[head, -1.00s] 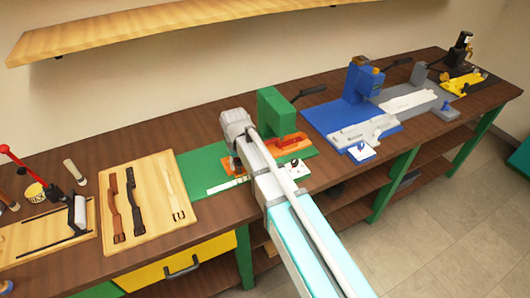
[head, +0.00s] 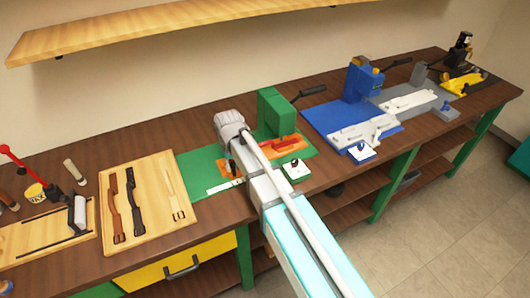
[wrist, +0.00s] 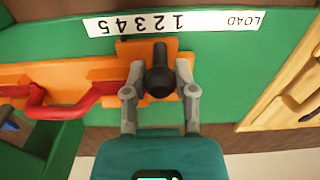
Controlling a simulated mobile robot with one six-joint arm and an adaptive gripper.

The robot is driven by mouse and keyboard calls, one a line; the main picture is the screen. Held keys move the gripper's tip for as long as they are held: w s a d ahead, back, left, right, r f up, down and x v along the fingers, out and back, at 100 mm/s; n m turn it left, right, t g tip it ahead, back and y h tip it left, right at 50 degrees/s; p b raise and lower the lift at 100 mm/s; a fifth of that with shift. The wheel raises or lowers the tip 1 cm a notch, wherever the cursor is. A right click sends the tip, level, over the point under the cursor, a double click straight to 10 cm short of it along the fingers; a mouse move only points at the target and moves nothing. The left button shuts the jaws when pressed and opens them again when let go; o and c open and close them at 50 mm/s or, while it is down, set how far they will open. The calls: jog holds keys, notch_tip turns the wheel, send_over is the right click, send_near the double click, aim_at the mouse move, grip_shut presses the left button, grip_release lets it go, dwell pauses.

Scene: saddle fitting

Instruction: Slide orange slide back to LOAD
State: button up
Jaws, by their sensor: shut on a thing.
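The orange slide (wrist: 126,50) is a plate with an upright black round knob (wrist: 160,80) on the green base (wrist: 225,60). A white scale strip (wrist: 205,20) behind it reads LOAD and 1 to 5, upside down in the wrist view. The knob stands roughly by the 1 and 2, with LOAD off to its right there. My gripper (wrist: 160,70) is shut on the knob, one finger on each side. In the head view the slide (head: 226,168) is partly hidden by my arm, and the strip (head: 220,188) lies in front of it.
A green press block (head: 276,112) with a black lever stands right of the slide. A red curved part (wrist: 75,108) lies on the orange piece beside it. A wooden board with straps (head: 148,232) lies left. A blue station (head: 330,118) stands further right.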

jog(key=shift+a, duration=0.1)
jog(key=shift+s+a, duration=0.5)
jog(key=shift+a, duration=0.25)
dwell(0.4)
jog(key=shift+s+a, duration=0.5)
jog(key=shift+a, duration=0.35)
jog(key=shift+s+a, duration=0.5)
jog(key=shift+a, duration=0.45)
